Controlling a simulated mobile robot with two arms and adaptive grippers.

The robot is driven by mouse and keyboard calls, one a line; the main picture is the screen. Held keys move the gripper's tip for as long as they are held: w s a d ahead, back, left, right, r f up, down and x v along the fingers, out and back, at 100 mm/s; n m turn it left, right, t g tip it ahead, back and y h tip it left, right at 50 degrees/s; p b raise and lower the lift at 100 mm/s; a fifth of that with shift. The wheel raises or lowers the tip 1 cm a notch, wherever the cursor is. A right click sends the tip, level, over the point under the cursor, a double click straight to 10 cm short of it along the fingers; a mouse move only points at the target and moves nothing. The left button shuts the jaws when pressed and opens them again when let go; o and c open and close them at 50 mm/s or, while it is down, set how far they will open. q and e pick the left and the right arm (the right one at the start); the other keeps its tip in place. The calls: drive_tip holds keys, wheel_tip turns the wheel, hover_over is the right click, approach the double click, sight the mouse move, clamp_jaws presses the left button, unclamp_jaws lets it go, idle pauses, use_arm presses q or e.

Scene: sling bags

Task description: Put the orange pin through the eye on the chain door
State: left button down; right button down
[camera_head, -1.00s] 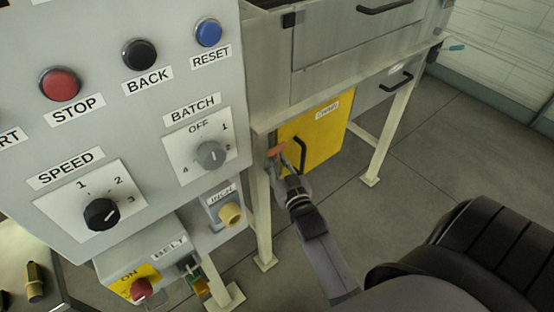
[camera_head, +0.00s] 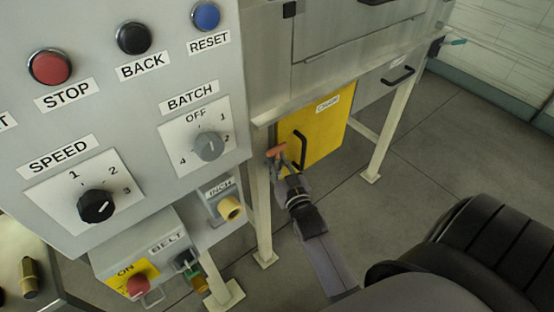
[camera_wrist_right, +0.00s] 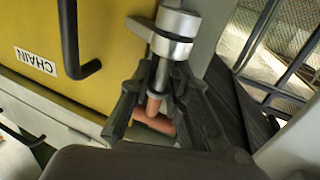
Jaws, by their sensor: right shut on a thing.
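The yellow chain door (camera_head: 325,128), labelled CHAIN, is shut under the grey machine and has a black handle (camera_head: 301,150). The orange pin (camera_head: 276,151) is at the door's left edge, with its orange handle showing. My right gripper (camera_head: 285,168) is shut on the pin. In the right wrist view, the fingers close around the orange pin (camera_wrist_right: 153,112), right beside silver round metal parts (camera_wrist_right: 176,34) at the door's edge. The eye is not clearly visible, and I cannot tell how far the pin is in it. My left gripper is out of view.
A grey control panel (camera_head: 130,90) with buttons and knobs stands close on the left. A pale machine leg (camera_head: 263,215) is just left of my right gripper. Another leg (camera_head: 385,140) stands farther right. The grey floor (camera_head: 410,190) between is clear.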

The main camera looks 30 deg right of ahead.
drive_tip(key=shift+f+b, duration=0.45)
drive_tip(key=shift+f, duration=0.25)
drive_tip(key=shift+f, duration=0.15)
drive_tip(key=c, duration=1.9)
unclamp_jaws()
drive_tip(key=shift+s, duration=0.1)
drive_tip(key=o, duration=0.4)
drive_tip(key=shift+f, duration=0.15)
drive_tip(key=shift+o, duration=0.4)
drive_tip(key=v, duration=0.7)
drive_tip(key=shift+s+a, duration=0.1)
